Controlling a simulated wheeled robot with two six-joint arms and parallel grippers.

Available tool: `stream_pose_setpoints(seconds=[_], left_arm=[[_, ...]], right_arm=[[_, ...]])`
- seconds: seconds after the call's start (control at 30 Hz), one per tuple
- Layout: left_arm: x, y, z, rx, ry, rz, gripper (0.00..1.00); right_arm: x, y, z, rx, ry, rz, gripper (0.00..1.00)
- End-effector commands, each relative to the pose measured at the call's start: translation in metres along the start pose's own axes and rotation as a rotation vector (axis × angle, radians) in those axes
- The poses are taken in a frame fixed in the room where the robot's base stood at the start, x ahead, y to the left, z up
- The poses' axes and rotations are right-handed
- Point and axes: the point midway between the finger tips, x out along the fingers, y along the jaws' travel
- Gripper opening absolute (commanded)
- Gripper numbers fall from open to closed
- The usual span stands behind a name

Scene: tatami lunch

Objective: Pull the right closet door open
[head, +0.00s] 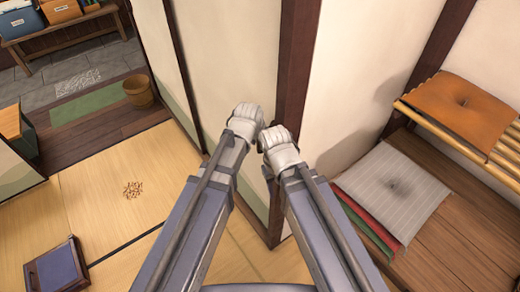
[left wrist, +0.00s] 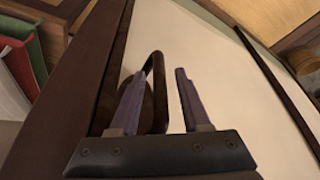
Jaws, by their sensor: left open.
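The right closet door appears to be the cream panel with dark wooden edges (head: 235,55) in front of my arms. It also fills much of the left wrist view (left wrist: 230,95). A dark brown looped handle (left wrist: 158,90) stands on it near its dark edge. My left gripper (left wrist: 161,74) is open, its two fingers around the handle's bar; the left finger is close to the bar, and contact is unclear. In the head view my left gripper (head: 246,118) is against the panel, its fingertips hidden. My right gripper (head: 276,140) is right beside it, fingers hidden.
To the right, an open compartment has an orange cushion (head: 462,108) on a slatted shelf (head: 445,137) and a grey striped cushion (head: 395,185) over red and green items. The tatami (head: 120,215) left is mostly clear.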

Motion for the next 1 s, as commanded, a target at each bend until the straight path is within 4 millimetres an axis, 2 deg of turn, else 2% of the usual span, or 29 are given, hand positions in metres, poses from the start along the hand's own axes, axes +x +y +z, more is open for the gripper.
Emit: stream_pose_setpoints(seconds=[0.07,0.37,0.8,1.0], left_arm=[[0.0099,0.0001,0.0005,0.0,0.0,0.0,0.47],[0.0099,0.0001,-0.0002,0.0,0.0,0.0,0.47],[0.01,-0.0004,0.0002,0.0,-0.001,-0.001,0.0],[0.01,-0.0004,0.0007,0.0,-0.002,-0.001,0.0]], right_arm=[[0.0093,-0.0009,-0.0005,0.0,0.0,0.0,0.5],[0.009,-0.0008,-0.0005,0.0,0.0,0.0,0.5],[0.0091,-0.0009,-0.0005,0.0,0.0,0.0,0.5],[0.0093,-0.0009,-0.0005,0.0,0.0,0.0,0.5]])
